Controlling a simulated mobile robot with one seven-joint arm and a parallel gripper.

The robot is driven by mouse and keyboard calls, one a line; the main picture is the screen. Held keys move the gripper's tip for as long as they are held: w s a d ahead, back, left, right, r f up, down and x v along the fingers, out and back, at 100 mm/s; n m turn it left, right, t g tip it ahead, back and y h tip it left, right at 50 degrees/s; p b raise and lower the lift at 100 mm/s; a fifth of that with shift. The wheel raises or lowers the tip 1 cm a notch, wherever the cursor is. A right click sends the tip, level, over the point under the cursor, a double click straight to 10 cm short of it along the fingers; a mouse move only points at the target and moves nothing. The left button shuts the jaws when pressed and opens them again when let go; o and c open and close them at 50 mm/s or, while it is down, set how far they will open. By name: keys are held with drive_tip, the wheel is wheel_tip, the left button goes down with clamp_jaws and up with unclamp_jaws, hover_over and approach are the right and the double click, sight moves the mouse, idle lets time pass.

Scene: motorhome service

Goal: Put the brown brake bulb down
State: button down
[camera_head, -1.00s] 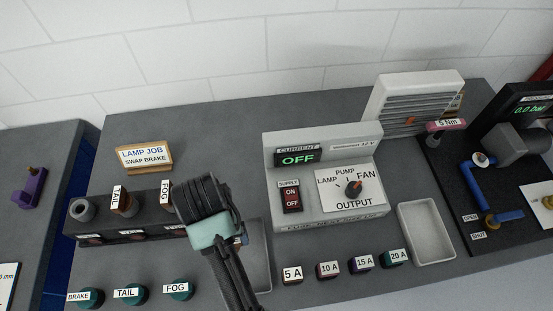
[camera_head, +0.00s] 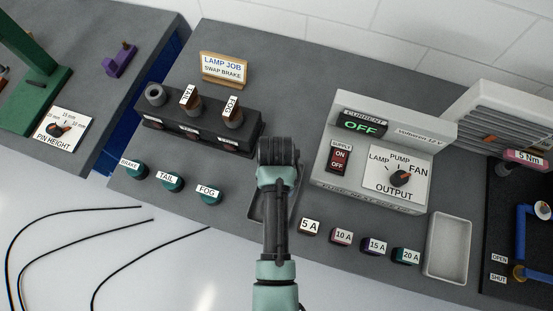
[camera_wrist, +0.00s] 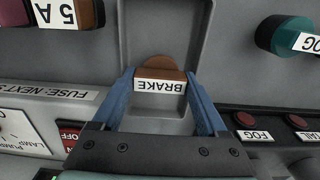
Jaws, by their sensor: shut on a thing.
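The brown brake bulb (camera_wrist: 160,72), with a white BRAKE label, is between the blue fingers of my gripper (camera_wrist: 160,82) in the wrist view. The gripper is shut on it. Behind the bulb in that view lies a shallow grey tray (camera_wrist: 166,25); I cannot tell whether the bulb touches its floor. In the head view my gripper (camera_head: 278,145) is over the tray (camera_head: 256,212), between the lamp block and the supply unit, and hides the bulb and much of the tray.
The dark lamp block (camera_head: 172,128) has an empty left socket (camera_head: 155,95) and brown TAIL (camera_head: 190,101) and FOG (camera_head: 233,113) bulbs. The supply unit (camera_head: 375,160), several fuses and another empty tray (camera_head: 447,248) are at right.

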drive_tip(key=shift+f, duration=0.2)
unclamp_jaws()
drive_tip(key=shift+r, duration=0.1)
